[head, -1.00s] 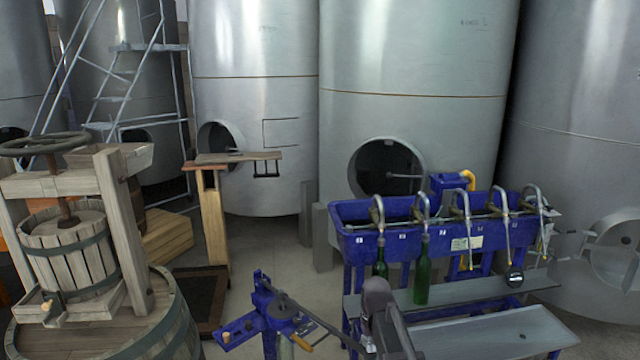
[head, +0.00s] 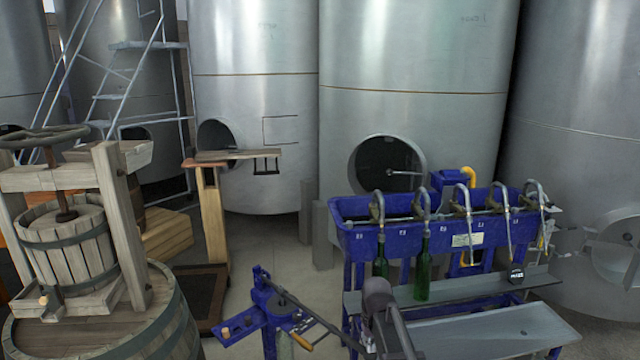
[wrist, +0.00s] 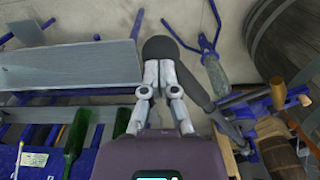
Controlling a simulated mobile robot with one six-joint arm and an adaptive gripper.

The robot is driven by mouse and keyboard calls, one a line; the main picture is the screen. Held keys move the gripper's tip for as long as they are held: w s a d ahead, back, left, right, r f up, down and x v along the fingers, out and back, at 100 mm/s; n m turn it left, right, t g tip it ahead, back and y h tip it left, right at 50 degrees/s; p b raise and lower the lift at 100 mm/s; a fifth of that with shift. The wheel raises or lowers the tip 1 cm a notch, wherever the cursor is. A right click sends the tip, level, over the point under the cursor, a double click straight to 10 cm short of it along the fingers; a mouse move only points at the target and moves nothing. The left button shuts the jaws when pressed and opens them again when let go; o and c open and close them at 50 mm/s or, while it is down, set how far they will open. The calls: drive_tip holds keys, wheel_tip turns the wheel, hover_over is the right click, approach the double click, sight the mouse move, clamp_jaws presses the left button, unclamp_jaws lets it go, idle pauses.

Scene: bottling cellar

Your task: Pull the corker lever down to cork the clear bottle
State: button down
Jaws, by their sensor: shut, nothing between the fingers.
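The blue corker (head: 262,308) stands at the lower middle of the head view. It also shows at the right of the wrist view (wrist: 268,128). Its dark lever (head: 325,328) slants out toward my arm. In the wrist view the lever (wrist: 205,92) runs to a dark rounded end (wrist: 160,48). My gripper (wrist: 156,68) is shut and empty, its fingertips over or against that end; contact is unclear. The clear bottle (wrist: 215,76) appears upright under the corker head; in the head view it is mostly hidden.
A blue filler (head: 400,240) with spouts and green bottles (head: 423,275) stands right of the corker. A wooden press (head: 65,240) on a barrel (head: 110,325) stands left. Steel tanks (head: 410,60) line the back. Some floor (head: 290,255) behind the corker is clear.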

sight(371, 354)
drive_tip(key=shift+f, duration=0.45)
drive_tip(key=shift+f+b, duration=0.15)
drive_tip(key=shift+b, duration=0.25)
drive_tip(key=shift+f+b, duration=1.25)
drive_tip(key=shift+f, duration=0.1)
drive_tip(key=shift+f+b, duration=0.2)
drive_tip(key=shift+b, duration=0.1)
drive_tip(key=shift+r, duration=0.15)
wheel_tip(371, 354, up, 9)
drive_tip(key=p, duration=0.9)
